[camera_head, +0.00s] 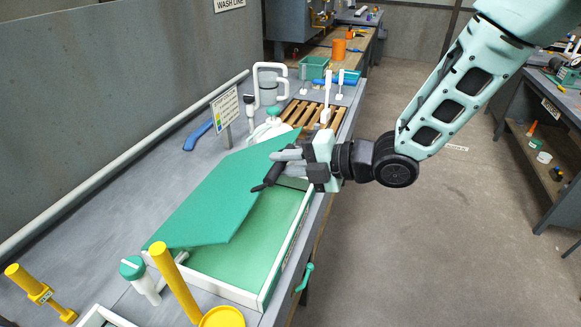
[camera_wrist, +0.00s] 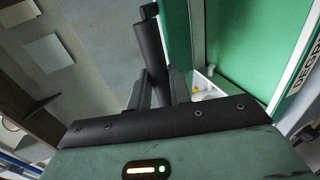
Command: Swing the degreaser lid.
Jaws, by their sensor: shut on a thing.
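The degreaser lid (camera_head: 215,195) is a flat green panel, tilted up over a white-rimmed bin (camera_head: 290,258) with a green inside. The bin's near right part is uncovered. My gripper (camera_head: 272,172) is at the lid's right edge, shut on a dark bar-like handle (camera_head: 268,180). In the wrist view the handle (camera_wrist: 152,50) stands between the fingers, beside the lid's edge (camera_wrist: 178,40). The bin's rim there bears a partly visible "DEGR" label (camera_wrist: 308,65). The lid's hinge side is not clear to see.
A yellow post (camera_head: 175,283) and a green-capped white fitting (camera_head: 140,278) stand at the bin's near end.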

